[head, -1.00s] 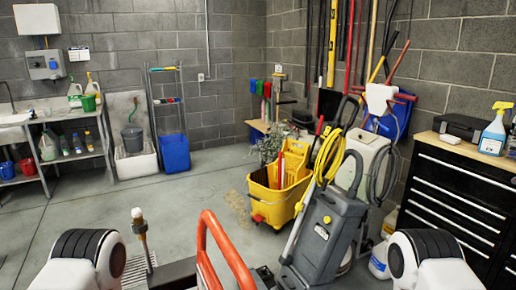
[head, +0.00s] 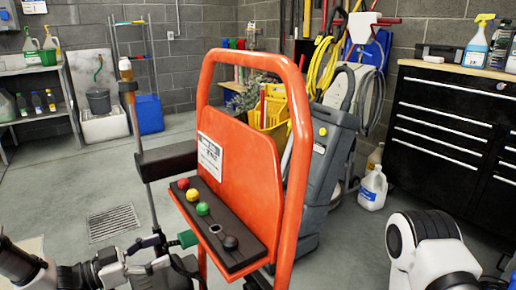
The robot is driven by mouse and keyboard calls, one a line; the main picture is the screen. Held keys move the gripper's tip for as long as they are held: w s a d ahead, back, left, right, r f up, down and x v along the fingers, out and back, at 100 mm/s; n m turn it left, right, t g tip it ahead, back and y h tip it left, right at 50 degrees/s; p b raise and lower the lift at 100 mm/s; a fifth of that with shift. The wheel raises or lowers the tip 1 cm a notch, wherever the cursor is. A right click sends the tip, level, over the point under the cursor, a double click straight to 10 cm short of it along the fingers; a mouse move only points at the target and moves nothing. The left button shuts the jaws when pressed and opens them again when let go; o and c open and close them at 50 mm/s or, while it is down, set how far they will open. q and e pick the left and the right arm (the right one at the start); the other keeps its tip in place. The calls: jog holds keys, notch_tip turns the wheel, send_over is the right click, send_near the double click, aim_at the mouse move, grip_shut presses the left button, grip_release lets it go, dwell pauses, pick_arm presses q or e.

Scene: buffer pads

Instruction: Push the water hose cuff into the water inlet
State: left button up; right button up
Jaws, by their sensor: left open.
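An orange machine (head: 243,165) with a tall loop handle stands in front of me. Its dark panel (head: 235,243) carries red, yellow, green and black round caps or knobs and a small ringed opening (head: 215,228). The hose is not clearly seen. My right gripper is out of view; only its arm shows.
A white jug (head: 373,188) and black tool chest (head: 450,130) are at right.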

aim_at(192, 237)
pick_arm(q)
jog(key=shift+w+f, duration=0.15)
jog(key=shift+f, duration=0.1)
jog(key=shift+r, duration=0.25)
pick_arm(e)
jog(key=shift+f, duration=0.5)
pick_arm(q)
jog(key=shift+w+d+f+b, duration=0.2)
jog(key=shift+d+b, duration=0.15)
jog(key=shift+b, duration=0.1)
jog(key=b+x, duration=0.3)
jog(key=x, duration=0.4)
jog(key=shift+r, duration=0.1)
jog(key=shift+w+d, duration=0.35)
jog(key=shift+d, duration=0.15)
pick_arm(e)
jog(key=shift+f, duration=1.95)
pick_arm(q)
jog(key=shift+r, duration=0.1)
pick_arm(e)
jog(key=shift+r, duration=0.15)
pick_arm(q)
jog(key=shift+p, duration=0.35)
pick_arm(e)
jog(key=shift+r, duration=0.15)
